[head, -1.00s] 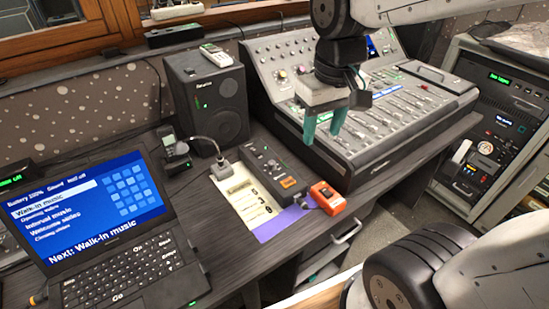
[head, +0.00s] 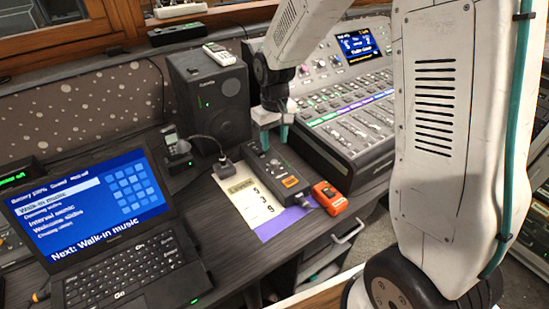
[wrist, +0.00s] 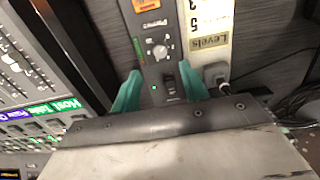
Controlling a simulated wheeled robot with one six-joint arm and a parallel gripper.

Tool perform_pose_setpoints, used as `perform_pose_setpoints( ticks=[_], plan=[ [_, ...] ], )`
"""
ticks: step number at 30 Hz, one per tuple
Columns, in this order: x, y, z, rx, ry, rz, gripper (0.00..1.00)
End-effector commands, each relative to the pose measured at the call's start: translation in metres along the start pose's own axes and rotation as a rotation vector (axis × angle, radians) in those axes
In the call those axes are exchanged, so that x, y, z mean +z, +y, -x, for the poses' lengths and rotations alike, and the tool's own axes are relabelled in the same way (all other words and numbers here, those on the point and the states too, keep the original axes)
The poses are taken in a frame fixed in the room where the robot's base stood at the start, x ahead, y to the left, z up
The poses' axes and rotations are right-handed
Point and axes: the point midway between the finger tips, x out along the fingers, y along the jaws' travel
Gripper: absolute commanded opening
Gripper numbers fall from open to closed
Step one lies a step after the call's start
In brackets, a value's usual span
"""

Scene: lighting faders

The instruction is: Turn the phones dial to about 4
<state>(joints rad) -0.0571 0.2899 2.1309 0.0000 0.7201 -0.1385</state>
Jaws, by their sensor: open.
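The phones dial (wrist: 160,52) is a small pale knob on a dark box (head: 278,175), with a "Phones" label beside it in the wrist view. Which number its pointer marks is too small to read. In the head view the knob is not clearly made out. My gripper (head: 274,138) is over the far end of the box. In the wrist view its two teal fingers (wrist: 162,82) are apart, with nothing between them, and straddle the view of the box near a black switch (wrist: 170,88). The dial appears just beyond the fingertips, and the fingers seem above the box, not touching it.
A "Levels" card (head: 252,208) lies left of the box, and an orange device (head: 330,198) at its near right. A mixing desk (head: 355,140) stands right, a speaker (head: 208,100) behind, a laptop (head: 115,230) left. A cable plug (head: 222,168) sits close by.

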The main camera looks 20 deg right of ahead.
Motion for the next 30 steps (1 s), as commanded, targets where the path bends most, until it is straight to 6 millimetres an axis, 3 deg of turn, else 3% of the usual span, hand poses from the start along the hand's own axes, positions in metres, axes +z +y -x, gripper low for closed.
perform_pose_setpoints(
  ticks=[15, 27, 30],
  plan=[
    [0.000, 0.000, -0.070, -0.001, -0.004, 0.001, 0.45],
    [-0.001, 0.000, -0.079, 0.000, -0.001, 0.001, 0.45],
    [-0.001, 0.000, -0.079, 0.000, -0.001, 0.001, 0.20]
  ],
)
